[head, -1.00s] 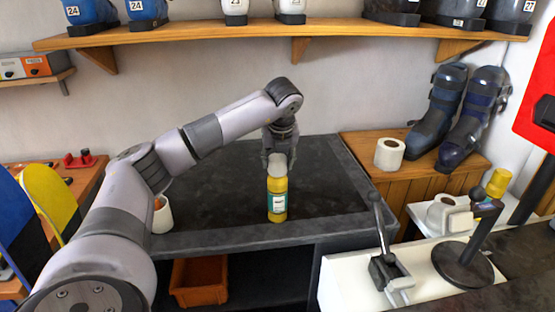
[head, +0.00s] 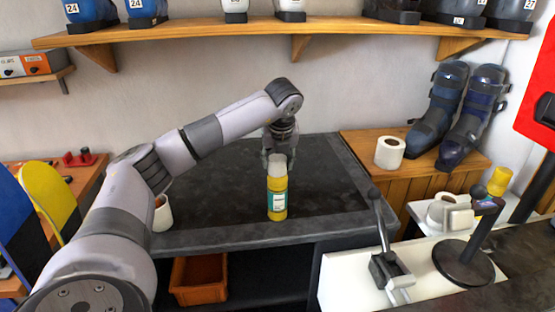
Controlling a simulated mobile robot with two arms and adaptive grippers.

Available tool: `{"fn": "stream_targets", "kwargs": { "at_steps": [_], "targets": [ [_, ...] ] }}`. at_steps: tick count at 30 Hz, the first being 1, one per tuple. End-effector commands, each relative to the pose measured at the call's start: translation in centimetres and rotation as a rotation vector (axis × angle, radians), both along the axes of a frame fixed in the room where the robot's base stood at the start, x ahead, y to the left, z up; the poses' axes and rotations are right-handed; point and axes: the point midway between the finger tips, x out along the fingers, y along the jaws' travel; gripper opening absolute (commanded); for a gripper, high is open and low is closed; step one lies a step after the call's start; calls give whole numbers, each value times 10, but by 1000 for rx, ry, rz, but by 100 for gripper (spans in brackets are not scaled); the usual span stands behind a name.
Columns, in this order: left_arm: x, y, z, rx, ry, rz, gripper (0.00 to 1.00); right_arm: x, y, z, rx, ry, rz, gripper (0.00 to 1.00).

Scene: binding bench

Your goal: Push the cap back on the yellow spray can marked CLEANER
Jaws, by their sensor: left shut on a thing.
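A yellow spray can (head: 277,199) with a pale label stands upright on the dark bench mat, near its front edge. Its lettering is too small to read. A whitish cap (head: 277,165) is at the top of the can, in line with it. I cannot tell whether it is fully seated. My left gripper (head: 279,160) points down over the can, its fingers shut on the cap and partly hidden. My right gripper is not in view.
The dark bench top (head: 225,195) is mostly clear around the can. A white cup-like holder (head: 162,214) stands at its left. A lever clamp (head: 383,250), a dark stand (head: 465,262) and another yellow bottle (head: 499,181) are at the right. A boot shelf (head: 200,37) runs above.

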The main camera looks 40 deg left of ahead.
Motion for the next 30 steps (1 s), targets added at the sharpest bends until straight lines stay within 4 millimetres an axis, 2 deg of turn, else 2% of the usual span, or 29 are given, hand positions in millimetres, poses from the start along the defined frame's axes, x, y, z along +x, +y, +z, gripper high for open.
{"fn": "stream_targets", "kwargs": {
  "at_steps": [10, 11, 18, 21, 27, 30],
  "targets": [
    [0, 0, 0, -1, -1, 0, 32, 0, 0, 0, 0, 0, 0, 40],
    [0, 0, 0, -1, -1, 0, 45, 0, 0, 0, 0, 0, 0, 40],
    [0, 0, 0, -1, -1, 0, 61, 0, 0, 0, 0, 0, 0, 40],
    [0, 0, 0, -1, -1, 0, 66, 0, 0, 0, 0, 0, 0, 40],
    [0, 0, 0, -1, -1, 0, 66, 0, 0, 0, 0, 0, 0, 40],
    [0, 0, 0, 0, 0, 0, 73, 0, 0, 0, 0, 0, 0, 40]
  ]
}}
